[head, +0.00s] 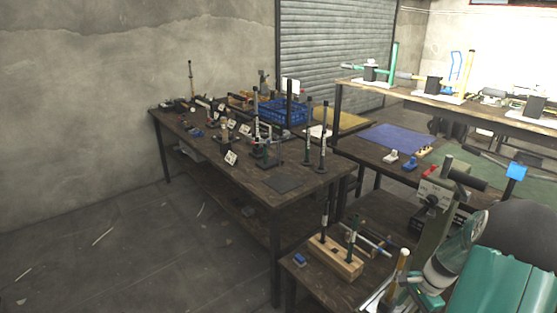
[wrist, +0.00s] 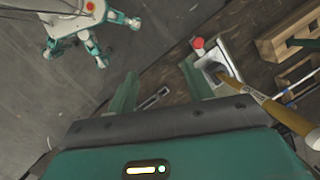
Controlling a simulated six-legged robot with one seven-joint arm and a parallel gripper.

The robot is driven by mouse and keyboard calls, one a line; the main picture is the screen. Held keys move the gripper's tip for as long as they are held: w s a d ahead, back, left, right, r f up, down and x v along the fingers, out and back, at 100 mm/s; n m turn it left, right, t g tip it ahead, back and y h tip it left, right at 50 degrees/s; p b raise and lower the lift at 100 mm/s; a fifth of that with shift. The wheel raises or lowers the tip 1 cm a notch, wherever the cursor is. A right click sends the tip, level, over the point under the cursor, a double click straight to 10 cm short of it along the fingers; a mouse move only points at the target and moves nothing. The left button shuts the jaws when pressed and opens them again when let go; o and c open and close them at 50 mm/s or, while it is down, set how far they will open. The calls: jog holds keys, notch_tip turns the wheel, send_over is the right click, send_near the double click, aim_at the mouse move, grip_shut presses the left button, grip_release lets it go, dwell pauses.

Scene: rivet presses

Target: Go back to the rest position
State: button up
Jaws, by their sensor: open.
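My gripper (wrist: 160,88) shows in the wrist view with its two green fingers spread apart and nothing between them. Below the gap are dark floor and the edge of a wooden bench top (wrist: 150,100). The right finger is close in the picture to a small press with a red knob (wrist: 198,43) and a pale base; I cannot tell whether they touch. A rod with a yellow-brown handle (wrist: 252,97) crosses the view just right of that finger. In the head view my teal arm fills the lower right corner, and the fingertips cannot be made out.
A wooden block rack (head: 335,258) with upright tools stands on the near bench; it also shows in the wrist view (wrist: 285,35). A long workbench (head: 283,186) crowded with presses and a blue crate (head: 280,112) stands beyond. Open floor (head: 120,240) lies at left.

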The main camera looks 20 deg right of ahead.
jog(key=w+a+r+n+t+h, duration=0.1)
jog(key=w+a+r+n+h, duration=0.25)
jog(key=a+r+n, duration=1.05)
jog(key=s+a+r+n+t, duration=0.1)
jog(key=s+a+r, duration=0.4)
jog(key=a, duration=0.5)
jog(key=s+a+r+n+t, duration=0.2)
jog(key=s+a+r, duration=0.4)
jog(key=a+r, duration=0.4)
jog(key=shift+a+n+t+y, duration=0.35)
jog(key=shift+a+n, duration=0.15)
jog(key=shift+n, duration=0.2)
jog(key=shift+s+r, duration=0.1)
